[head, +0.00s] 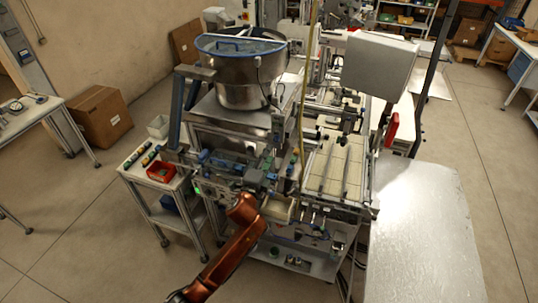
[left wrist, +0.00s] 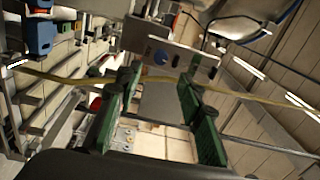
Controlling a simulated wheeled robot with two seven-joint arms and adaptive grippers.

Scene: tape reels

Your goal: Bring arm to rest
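My left arm (head: 232,252) reaches up from the bottom of the head view to the front of the machine. My left gripper (head: 264,178) is small there and hard to make out against the machine parts. In the left wrist view the left gripper (left wrist: 160,105) has its two green-padded fingers well apart, with nothing held between them. My right gripper is in neither view.
The machine carries a large metal bowl (head: 238,84) and a slatted tray (head: 333,168). A yellow hose (head: 304,95) hangs close by and crosses the left wrist view. A side table with a red bin (head: 161,172) stands left. A bare metal table (head: 425,235) is right.

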